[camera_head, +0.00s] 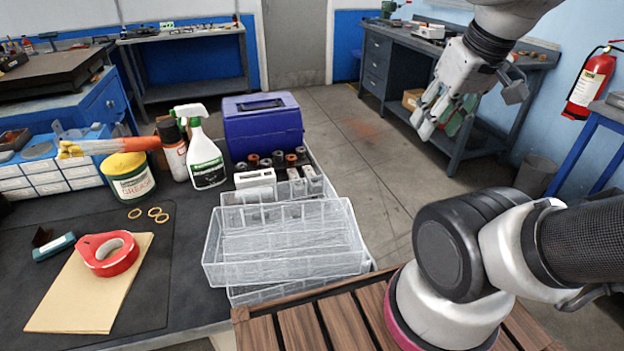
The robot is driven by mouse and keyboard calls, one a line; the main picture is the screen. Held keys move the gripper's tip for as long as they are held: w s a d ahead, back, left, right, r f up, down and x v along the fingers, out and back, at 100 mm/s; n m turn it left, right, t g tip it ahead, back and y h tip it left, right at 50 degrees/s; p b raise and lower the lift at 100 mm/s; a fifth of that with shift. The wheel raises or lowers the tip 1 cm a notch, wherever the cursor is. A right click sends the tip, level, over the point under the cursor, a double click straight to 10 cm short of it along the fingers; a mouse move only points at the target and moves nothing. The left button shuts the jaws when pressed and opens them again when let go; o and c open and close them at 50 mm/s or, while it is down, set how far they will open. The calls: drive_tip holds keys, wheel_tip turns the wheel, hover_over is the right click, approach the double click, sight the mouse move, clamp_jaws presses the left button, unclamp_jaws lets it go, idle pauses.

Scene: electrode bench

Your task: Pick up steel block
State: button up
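Small grey metal blocks (312,179) stand at the right edge of the bench, just behind the clear trays; one of them may be the steel block, but I cannot tell which. A second grey block (296,184) stands just left of it. My gripper (440,125) hangs in the air at the upper right, well away from the blocks and over the floor beyond the bench. Its fingers look parted, with nothing seen between them.
Clear plastic trays (285,268) are stacked at the bench's right edge. A white block (255,178), small cylinders (278,158) and a blue toolbox (262,122) are behind them. A spray bottle (205,160), grease tub (130,178) and red tape (107,254) are left.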

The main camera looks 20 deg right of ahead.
drive_tip(key=shift+c, duration=0.2)
drive_tip(key=g, duration=0.5)
hover_over(312, 173)
drive_tip(key=s, duration=0.2)
drive_tip(key=f, duration=2.5)
drive_tip(key=shift+w+a, duration=0.2)
drive_tip(key=shift+a, duration=0.1)
drive_tip(key=shift+w+t, duration=0.3)
drive_tip(key=shift+t, duration=0.1)
drive_tip(key=f, duration=0.7)
drive_tip(key=shift+s+f, duration=0.25)
drive_tip(key=shift+s, duration=0.05)
